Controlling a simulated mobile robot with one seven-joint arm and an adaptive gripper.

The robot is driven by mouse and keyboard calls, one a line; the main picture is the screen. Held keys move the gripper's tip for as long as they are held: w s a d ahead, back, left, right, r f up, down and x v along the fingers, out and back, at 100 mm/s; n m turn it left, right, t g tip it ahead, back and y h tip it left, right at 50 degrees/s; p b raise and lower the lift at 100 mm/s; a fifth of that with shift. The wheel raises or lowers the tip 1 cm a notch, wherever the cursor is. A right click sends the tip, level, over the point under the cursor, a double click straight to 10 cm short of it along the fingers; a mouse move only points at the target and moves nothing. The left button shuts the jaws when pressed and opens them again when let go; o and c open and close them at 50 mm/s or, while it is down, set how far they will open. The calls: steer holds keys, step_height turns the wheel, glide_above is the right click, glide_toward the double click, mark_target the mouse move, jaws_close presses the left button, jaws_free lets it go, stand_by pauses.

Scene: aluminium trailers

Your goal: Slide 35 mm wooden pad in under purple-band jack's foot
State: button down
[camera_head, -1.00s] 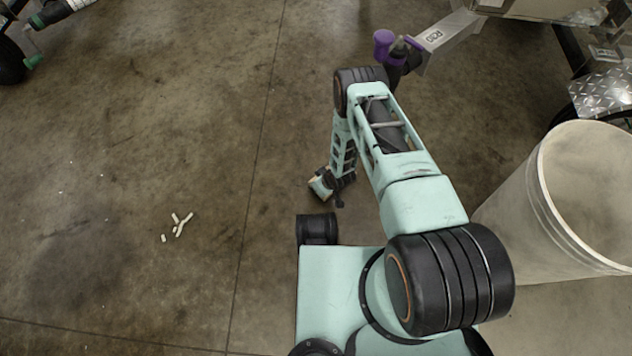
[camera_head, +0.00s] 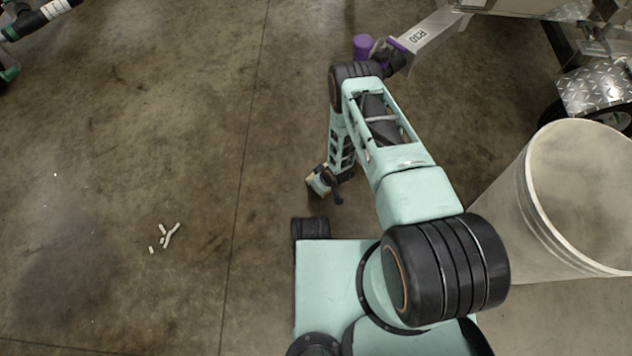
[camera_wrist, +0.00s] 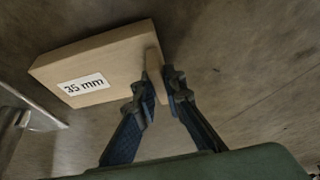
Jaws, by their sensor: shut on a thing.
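The 35 mm wooden pad (camera_wrist: 105,62) is a flat tan block with a white "35 mm" label, in the upper left of the wrist view. My gripper (camera_wrist: 162,84) is shut on its upright wooden tab at the pad's right end. In the head view my gripper (camera_head: 326,183) is low beyond my base, with a pale bit of the pad showing beside it. The purple-band jack (camera_head: 362,46) stands at the top, by the trailer's "R30" tongue (camera_head: 428,40). My arm hides its lower part, so its foot is not visible.
A large white bucket (camera_head: 540,215) stands on the right, close to my arm. A trailer wheel and tread-plate fender (camera_head: 598,88) are behind it. Small white pieces (camera_head: 167,237) lie on the floor at left. Another jack with green parts (camera_head: 40,15) is top left. Floor between is clear.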

steer(key=c, duration=1.9)
jaws_free()
steer(key=shift+c, duration=0.2)
steer(key=w+a+v, duration=0.1)
steer(key=v, duration=0.9)
steer(key=w+a+r+v, duration=0.1)
steer(key=w+v, duration=0.1)
steer(key=v, duration=0.8)
steer(key=shift+a+r, duration=0.2)
steer(key=shift+r, duration=0.45)
steer(key=shift+s, duration=0.1)
